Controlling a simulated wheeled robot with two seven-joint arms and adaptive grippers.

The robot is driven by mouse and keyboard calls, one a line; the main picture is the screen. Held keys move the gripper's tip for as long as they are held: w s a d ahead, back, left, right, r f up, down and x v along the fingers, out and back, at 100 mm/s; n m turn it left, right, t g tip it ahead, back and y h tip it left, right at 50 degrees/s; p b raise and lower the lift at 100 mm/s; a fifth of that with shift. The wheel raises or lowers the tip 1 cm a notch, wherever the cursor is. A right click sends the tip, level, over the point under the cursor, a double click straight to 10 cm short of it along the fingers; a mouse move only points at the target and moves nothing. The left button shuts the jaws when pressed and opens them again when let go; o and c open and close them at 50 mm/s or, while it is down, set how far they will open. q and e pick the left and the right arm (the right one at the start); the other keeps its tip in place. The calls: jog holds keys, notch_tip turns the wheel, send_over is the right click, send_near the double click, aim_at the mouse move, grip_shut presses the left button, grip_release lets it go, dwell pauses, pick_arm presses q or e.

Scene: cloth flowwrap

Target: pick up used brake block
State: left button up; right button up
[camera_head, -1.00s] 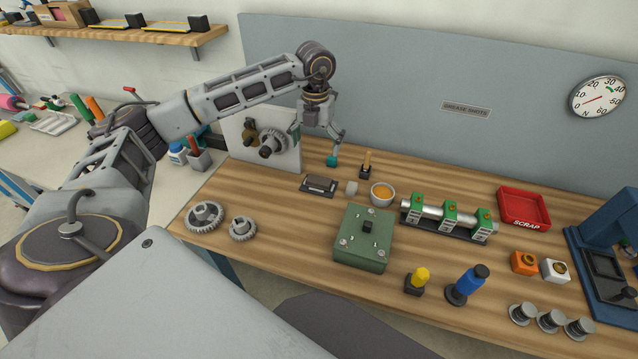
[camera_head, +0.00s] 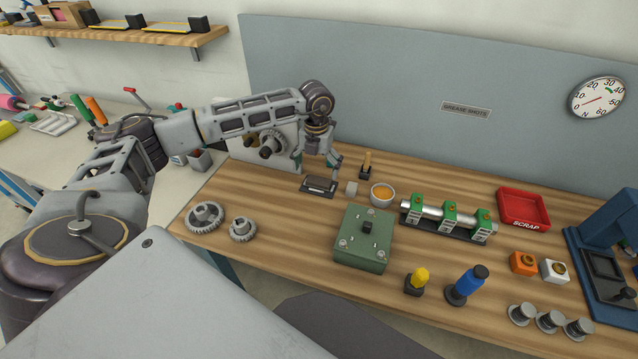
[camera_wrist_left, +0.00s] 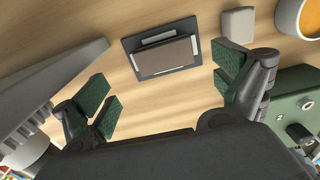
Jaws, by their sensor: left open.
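A flat brown-grey block, which looks like the used brake block (camera_head: 320,183), lies on a dark plate (camera_head: 307,190) on the wooden bench. In the left wrist view, the block (camera_wrist_left: 163,54) sits on its dark plate (camera_wrist_left: 148,73) with pale strips showing beside it. My left gripper (camera_head: 318,173) is just above and behind the plate, pointing down. In the left wrist view, its green-padded fingers (camera_wrist_left: 168,88) are wide apart with nothing between them, and the block is ahead of the gap. My right gripper is not in view.
A small pale block (camera_head: 352,188) and a bowl of orange stuff (camera_head: 382,194) stand close right of the plate. A green box (camera_head: 363,245) is in front. Gears (camera_head: 205,217) lie left. A red scrap tray (camera_head: 523,208) is at right. Bare wood lies before the plate.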

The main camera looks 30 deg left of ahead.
aim_at(319, 179)
pick_arm(q)
jog(key=shift+f, duration=0.1)
jog(key=f, duration=0.2)
jog(key=w+f, duration=0.1)
jog(key=f, duration=0.1)
jog(key=shift+d+p, duration=0.25)
jog(key=shift+p, duration=0.05)
jog(key=shift+f, duration=0.5)
jog(key=shift+c, duration=0.3)
jog(key=c, duration=1.2)
